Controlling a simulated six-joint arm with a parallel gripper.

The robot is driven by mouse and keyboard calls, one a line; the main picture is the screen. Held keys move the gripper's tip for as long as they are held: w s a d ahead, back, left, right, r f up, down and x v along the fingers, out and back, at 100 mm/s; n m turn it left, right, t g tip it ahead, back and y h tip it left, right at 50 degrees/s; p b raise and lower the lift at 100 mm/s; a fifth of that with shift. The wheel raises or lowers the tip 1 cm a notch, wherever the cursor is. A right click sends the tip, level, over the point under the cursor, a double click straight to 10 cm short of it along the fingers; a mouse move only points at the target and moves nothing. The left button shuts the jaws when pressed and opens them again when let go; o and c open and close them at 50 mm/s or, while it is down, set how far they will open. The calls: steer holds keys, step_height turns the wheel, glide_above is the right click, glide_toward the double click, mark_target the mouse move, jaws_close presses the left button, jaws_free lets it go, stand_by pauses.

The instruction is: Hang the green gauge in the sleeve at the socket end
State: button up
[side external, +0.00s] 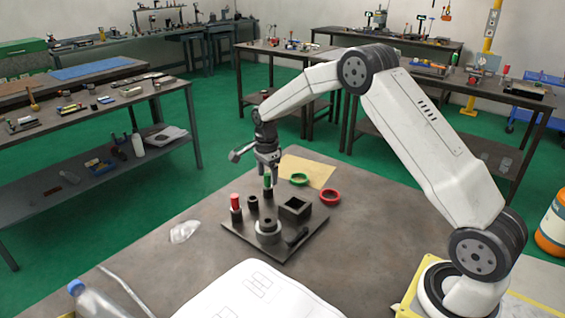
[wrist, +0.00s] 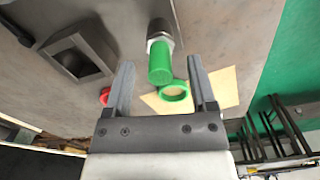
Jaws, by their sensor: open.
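The green gauge (side external: 267,181) stands upright on the dark fixture plate (side external: 240,236); its lower part sits in a dark holder. In the wrist view its green end (wrist: 160,64) and a metal collar show between my two fingers, with gaps on both sides. My gripper (side external: 269,161) is open, pointing down just above the gauge. An empty-looking dark sleeve (side external: 253,202) stands just left of the gauge. A square socket block (side external: 295,208) stands to its right, and also shows in the wrist view (wrist: 82,60). I cannot tell which sleeve is at the socket end.
A red gauge (side external: 236,202) stands in a holder at the plate's left. A round chuck (side external: 268,232) is at the front. A green ring (side external: 299,180) and a red ring (side external: 330,197) lie behind and right. A bottle (side external: 92,297) lies in front.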

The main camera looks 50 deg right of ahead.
steer(key=shift+r, duration=3.05)
steer(key=shift+s+a+n, duration=0.3)
steer(key=shift+a, duration=0.05)
steer(key=s+a+f+n+t, duration=0.1)
steer(key=s+a+n, duration=0.5)
steer(key=s+n, duration=0.3)
steer(key=s+a+f+n+t, duration=0.1)
steer(key=s+a+n, duration=0.4)
steer(key=s+n, duration=0.5)
steer(key=s, duration=0.5)
steer(key=shift+s+a+f+n+t, duration=0.2)
steer(key=shift+s+a+n+t, duration=0.1)
steer(key=shift+s+a, duration=0.1)
